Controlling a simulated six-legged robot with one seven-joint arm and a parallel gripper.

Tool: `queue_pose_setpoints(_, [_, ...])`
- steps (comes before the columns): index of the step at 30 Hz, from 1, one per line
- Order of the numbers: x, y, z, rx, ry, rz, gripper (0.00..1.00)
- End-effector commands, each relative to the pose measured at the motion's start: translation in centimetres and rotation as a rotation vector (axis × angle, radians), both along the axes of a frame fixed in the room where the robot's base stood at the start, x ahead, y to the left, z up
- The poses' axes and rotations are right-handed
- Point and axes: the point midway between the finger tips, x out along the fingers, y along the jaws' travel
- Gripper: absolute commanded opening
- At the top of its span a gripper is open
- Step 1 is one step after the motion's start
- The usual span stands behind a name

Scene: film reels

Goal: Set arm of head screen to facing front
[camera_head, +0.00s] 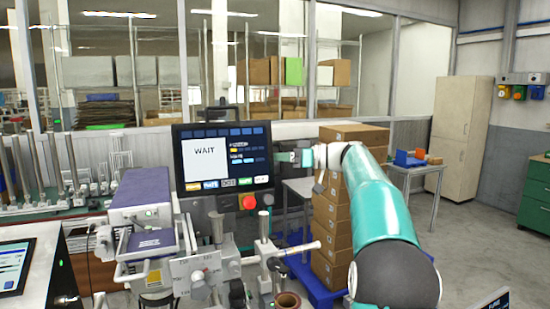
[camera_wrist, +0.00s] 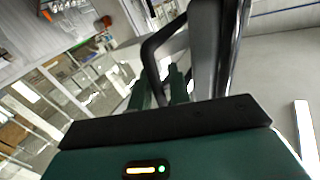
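The head screen (camera_head: 224,158) is a dark panel reading "WAIT", upright left of centre in the head view, its face turned toward me. A red button (camera_head: 249,202) sits below its lower right corner. My gripper (camera_head: 283,157) is at the screen's right edge, at the end of my teal and white arm. In the wrist view a black looped handle (camera_wrist: 152,57) runs down between the two green fingers of my gripper (camera_wrist: 159,92). The fingers stand on either side of the handle; I cannot tell whether they press on it. The head view hides the handle behind or beside the gripper.
A purple-topped box (camera_head: 143,187) and metal fixtures (camera_head: 205,266) stand below and left of the screen. Stacked cardboard boxes (camera_head: 335,220) on a blue pallet stand behind my arm. A tablet screen (camera_head: 14,266) is at lower left. Open floor lies at the right.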

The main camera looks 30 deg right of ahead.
Motion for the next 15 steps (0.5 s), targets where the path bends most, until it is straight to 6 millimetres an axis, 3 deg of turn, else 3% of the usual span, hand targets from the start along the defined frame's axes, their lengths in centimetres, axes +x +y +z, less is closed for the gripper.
queue_pose_setpoints(5, [-1.3, -1.7, 0.1, 0.000, 0.000, -0.004, 0.19])
queue_pose_setpoints(15, [-6.0, -7.4, 0.4, -0.001, -0.001, -0.005, 0.19])
